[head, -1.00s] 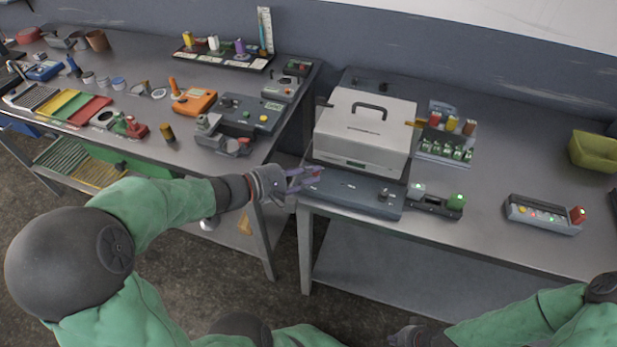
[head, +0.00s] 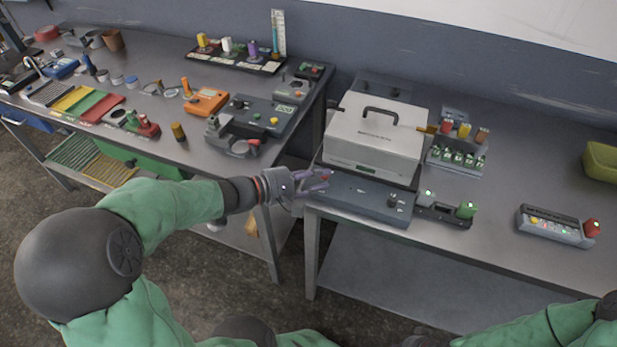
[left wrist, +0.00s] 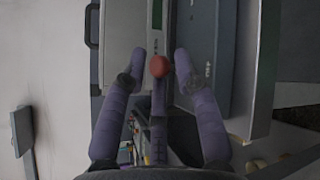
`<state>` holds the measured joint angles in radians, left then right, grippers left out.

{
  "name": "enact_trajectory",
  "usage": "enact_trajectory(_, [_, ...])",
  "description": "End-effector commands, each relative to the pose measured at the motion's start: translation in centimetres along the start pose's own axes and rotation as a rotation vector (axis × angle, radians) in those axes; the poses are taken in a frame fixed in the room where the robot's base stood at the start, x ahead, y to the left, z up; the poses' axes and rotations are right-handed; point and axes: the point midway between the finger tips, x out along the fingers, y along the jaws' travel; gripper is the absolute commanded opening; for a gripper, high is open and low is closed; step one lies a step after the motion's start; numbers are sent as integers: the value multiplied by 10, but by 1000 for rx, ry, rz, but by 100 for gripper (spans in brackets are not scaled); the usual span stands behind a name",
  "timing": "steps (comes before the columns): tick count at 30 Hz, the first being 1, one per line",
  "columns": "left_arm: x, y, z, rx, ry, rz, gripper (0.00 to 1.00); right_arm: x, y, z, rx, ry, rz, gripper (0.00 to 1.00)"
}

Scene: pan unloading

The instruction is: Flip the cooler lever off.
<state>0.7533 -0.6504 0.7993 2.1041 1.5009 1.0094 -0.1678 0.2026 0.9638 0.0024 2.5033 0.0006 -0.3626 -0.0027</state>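A white box unit (head: 375,135) with a dark top handle sits on a blue-grey base (head: 362,199) at the left end of the right table. A lever with a round red knob (left wrist: 160,66) is at the unit's front left corner; the knob shows small in the head view (head: 325,177). My left gripper (head: 325,181) is at this corner.
Right of the unit are a small block with a green knob (head: 467,209), a rack of small parts (head: 458,155), a panel with lit buttons (head: 556,228) and a green bin (head: 602,162). The left table (head: 165,160) holds many tools. A gap separates the tables.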

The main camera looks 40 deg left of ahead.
Motion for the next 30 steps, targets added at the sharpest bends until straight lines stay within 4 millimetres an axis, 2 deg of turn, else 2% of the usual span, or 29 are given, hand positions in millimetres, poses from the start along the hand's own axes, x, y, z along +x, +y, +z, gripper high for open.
enact_trajectory(5, [-13,1,-2,0,4,3,31,0,0,0,0,0,0,0])
enact_trajectory(21, [-87,0,-1,-1,6,3,31,0,0,0,0,0,0,0])
enact_trajectory(30, [-114,0,-1,0,2,1,31,0,0,0,0,0,0,0])
